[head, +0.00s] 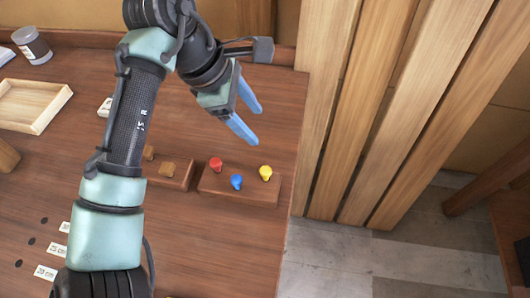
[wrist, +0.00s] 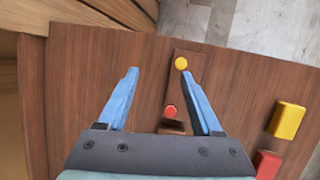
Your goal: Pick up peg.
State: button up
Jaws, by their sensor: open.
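Three small pegs stand in a wooden block (head: 250,192) on the table: a red peg (head: 215,164) at the left, a blue peg (head: 236,182) in the middle and a yellow peg (head: 265,173) at the right. My gripper (head: 258,127) is open and empty, above and behind the block in the head view. There the yellow peg (wrist: 181,63) is by the right fingertip and the red peg (wrist: 170,111) shows between the fingers. The blue peg is not visible there, perhaps behind the right finger.
A second low wooden block (head: 180,180) with brown pieces lies left of the pegs. A light tray (head: 38,128) and a jar (head: 32,46) are farther left. Wooden slats (head: 372,110) stand beyond the right edge. A yellow block (wrist: 287,120) and a red block (wrist: 267,164) lie apart.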

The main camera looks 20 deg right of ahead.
jog(key=s+a+f+n+g, duration=0.1)
jog(key=s+a+f, duration=0.1)
jog(key=a, duration=0.1)
send_over(266, 170)
jog(key=a, duration=0.2)
jog(key=shift+g+y, duration=0.3)
notch_tip(266, 170, down, 6)
jog(key=shift+w+d+f, duration=0.1)
jog(key=shift+w, duration=0.05)
jog(key=shift+w+p+x, duration=0.1)
jog(key=shift+p+x, duration=0.05)
jog(key=shift+x, duration=1.3)
jog(key=shift+w+p+x, duration=0.15)
jog(key=shift+x, duration=1.35)
grip_shut()
